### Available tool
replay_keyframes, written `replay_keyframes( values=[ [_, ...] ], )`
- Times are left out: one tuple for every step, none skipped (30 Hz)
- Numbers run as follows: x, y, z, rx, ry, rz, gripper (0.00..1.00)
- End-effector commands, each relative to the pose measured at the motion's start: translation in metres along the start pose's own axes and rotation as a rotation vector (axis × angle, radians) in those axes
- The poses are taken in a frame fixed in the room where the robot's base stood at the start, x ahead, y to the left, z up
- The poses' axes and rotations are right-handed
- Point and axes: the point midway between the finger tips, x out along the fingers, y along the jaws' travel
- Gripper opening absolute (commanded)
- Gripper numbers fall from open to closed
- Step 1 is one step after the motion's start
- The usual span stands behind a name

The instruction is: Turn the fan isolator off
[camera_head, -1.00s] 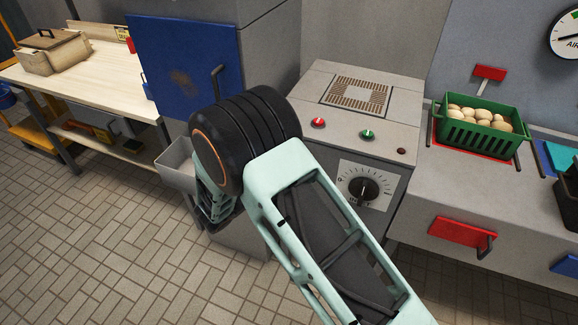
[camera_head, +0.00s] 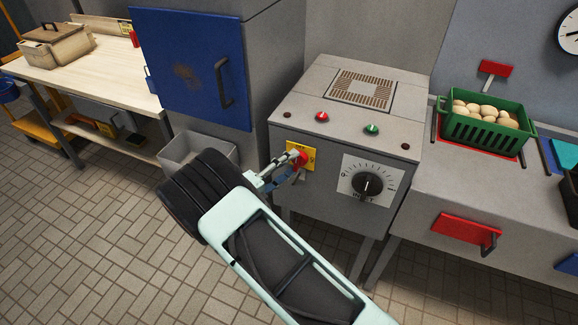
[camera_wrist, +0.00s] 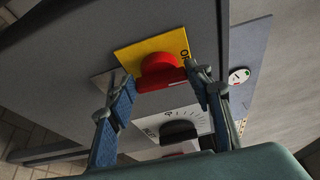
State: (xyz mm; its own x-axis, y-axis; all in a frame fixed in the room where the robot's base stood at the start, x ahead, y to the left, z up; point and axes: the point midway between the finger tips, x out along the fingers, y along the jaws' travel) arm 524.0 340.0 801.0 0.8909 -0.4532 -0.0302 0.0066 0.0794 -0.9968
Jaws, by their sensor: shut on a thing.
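The fan isolator is a red rotary knob (camera_head: 300,158) on a yellow plate (camera_head: 308,166), on the left of the grey cabinet's front. My gripper (camera_head: 287,167) reaches it from the lower left. In the wrist view, the red knob (camera_wrist: 160,68) sits between the two fingertips of my gripper (camera_wrist: 160,82), one on each side, and the gripper is shut on it. The yellow plate (camera_wrist: 126,56) carries small dark lettering at its right edge. The fingers hide part of the knob and plate, and I cannot tell the switch position.
A black dial (camera_head: 367,185) on a white plate is right of the isolator. Red (camera_head: 322,117) and green (camera_head: 372,129) buttons are on the cabinet top. A blue door (camera_head: 190,70) and grey bin (camera_head: 199,150) are to the left. A green crate (camera_head: 487,128) of potatoes stands right.

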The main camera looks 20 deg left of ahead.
Motion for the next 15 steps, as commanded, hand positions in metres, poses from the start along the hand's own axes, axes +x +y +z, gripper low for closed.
replay_keyframes(
  values=[
    [-0.0007,0.0015,0.0004,-0.019,-0.002,-0.008,0.23],
    [-0.0007,0.0014,0.0005,-0.030,-0.002,-0.013,0.23],
    [-0.0007,0.0015,0.0006,-0.042,-0.002,-0.018,0.23],
    [-0.0007,0.0016,0.0006,-0.050,-0.002,-0.021,0.23],
    [-0.0007,0.0017,0.0005,-0.058,-0.002,-0.024,0.23],
    [-0.0007,0.0018,0.0005,-0.067,-0.002,-0.027,0.23],
    [-0.0007,0.0019,0.0005,-0.072,-0.002,-0.029,0.23],
    [-0.0007,0.0020,0.0004,-0.076,-0.002,-0.031,0.23],
    [-0.0006,0.0020,0.0004,-0.080,-0.002,-0.033,0.23],
    [-0.0006,0.0020,0.0004,-0.083,-0.002,-0.034,0.23],
    [-0.0006,0.0020,0.0004,-0.086,-0.002,-0.034,0.23],
    [-0.0006,0.0020,0.0004,-0.088,-0.002,-0.035,0.23],
    [-0.0006,0.0019,0.0003,-0.089,-0.002,-0.036,0.23],
    [-0.0006,0.0019,0.0003,-0.090,-0.002,-0.036,0.23],
    [-0.0005,0.0019,0.0003,-0.091,-0.002,-0.036,0.23]
  ],
)
